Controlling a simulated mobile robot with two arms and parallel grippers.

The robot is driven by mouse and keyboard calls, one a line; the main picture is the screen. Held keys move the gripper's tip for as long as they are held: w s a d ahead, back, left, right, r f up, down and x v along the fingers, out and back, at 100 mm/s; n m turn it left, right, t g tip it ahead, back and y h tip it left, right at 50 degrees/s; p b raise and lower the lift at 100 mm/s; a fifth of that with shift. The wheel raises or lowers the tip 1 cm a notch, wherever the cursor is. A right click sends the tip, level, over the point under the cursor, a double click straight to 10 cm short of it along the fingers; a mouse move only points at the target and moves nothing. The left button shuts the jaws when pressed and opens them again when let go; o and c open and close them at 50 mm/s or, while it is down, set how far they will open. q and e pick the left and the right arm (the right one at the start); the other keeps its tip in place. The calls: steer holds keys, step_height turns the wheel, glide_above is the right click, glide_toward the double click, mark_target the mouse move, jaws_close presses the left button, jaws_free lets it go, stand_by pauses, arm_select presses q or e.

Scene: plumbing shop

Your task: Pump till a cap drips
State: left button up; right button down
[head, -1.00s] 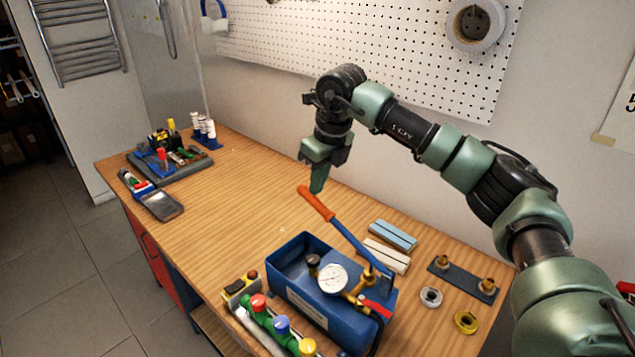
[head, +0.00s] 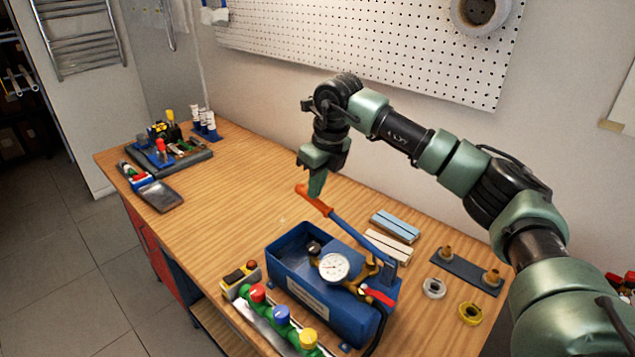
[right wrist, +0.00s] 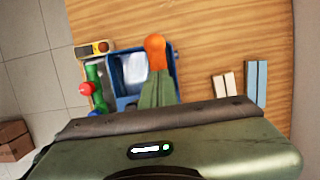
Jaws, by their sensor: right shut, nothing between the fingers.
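The test pump is a blue open box (head: 290,249) on the wooden bench, with a round white gauge (head: 333,267) and a red valve lever (head: 378,296). Its blue pump handle (head: 347,231) has an orange grip (head: 313,199) and slants up to the left. My right gripper (head: 316,190) is shut and empty, its fingertips at the orange grip, seemingly on top of it. The right wrist view shows the orange grip (right wrist: 155,52) just past the fingertips. A green pipe (head: 279,317) with red, blue and yellow caps lies in front of the pump. No drip can be made out. My left gripper is not visible.
Blue and white bars (head: 394,226) lie behind the pump. A dark plate with brass fittings (head: 467,271) and loose rings (head: 434,288) lie to its right. A tool tray (head: 178,163) is at the far left. The middle-left bench is clear.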

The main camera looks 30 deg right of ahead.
steer(key=s+d+b+x, duration=0.1)
steer(key=s+b+x, duration=0.1)
steer(key=b+x, duration=0.35)
step_height(320, 180, up, 11)
steer(key=p, duration=0.9)
steer(key=shift+a+f+p, duration=0.1)
steer(key=shift+f+p, duration=0.05)
steer(key=shift+p, duration=0.25)
steer(key=shift+f, duration=0.2)
steer(key=b+x, duration=0.2)
steer(key=x, duration=0.1)
steer(key=b+x, duration=0.2)
steer(key=x, duration=0.2)
steer(key=b+x, duration=0.2)
steer(key=x, duration=0.2)
steer(key=shift+s+f+b, duration=0.2)
steer(key=shift+s+b, duration=0.2)
steer(key=p+v, duration=0.2)
steer(key=v, duration=0.2)
steer(key=p+v, duration=0.2)
steer(key=v, duration=0.1)
steer(key=w+p+v, duration=0.1)
steer(key=p+v, duration=0.2)
steer(key=v, duration=0.1)
steer(key=shift+r, duration=0.4)
steer(key=shift+s+f, duration=0.1)
